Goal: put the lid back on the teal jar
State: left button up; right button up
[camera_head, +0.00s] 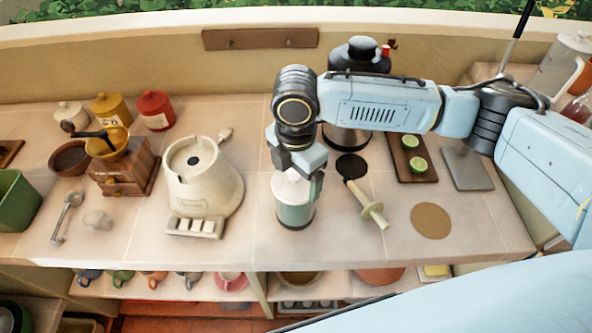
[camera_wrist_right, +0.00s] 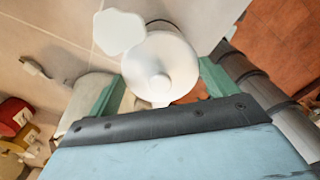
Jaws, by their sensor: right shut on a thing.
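The teal jar (camera_head: 295,214) stands upright on the counter, right of the cream appliance. A white lid (camera_head: 290,188) shows at its top, just under my right gripper (camera_head: 298,172). In the right wrist view the lid (camera_wrist_right: 172,62) is a round white disc with a small knob, between the two green fingers of my right gripper (camera_wrist_right: 163,88). The gripper is shut on the lid. The fingers partly hide the jar's rim, so I cannot tell whether the lid touches it all round. My left gripper is not in view.
The cream appliance (camera_head: 193,172) stands close on the left. A pale-handled tool (camera_head: 368,207), a round cork mat (camera_head: 431,221) and a board with cut limes (camera_head: 407,155) lie to the right. Bare counter (camera_head: 330,240) lies in front. Mugs stand on the shelf below.

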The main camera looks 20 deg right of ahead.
dwell(0.3)
jog(key=o, duration=0.8)
jog(key=shift+r+p, duration=3.5)
jog(key=shift+p, duration=0.85)
grip_shut()
jog(key=shift+f, duration=0.15)
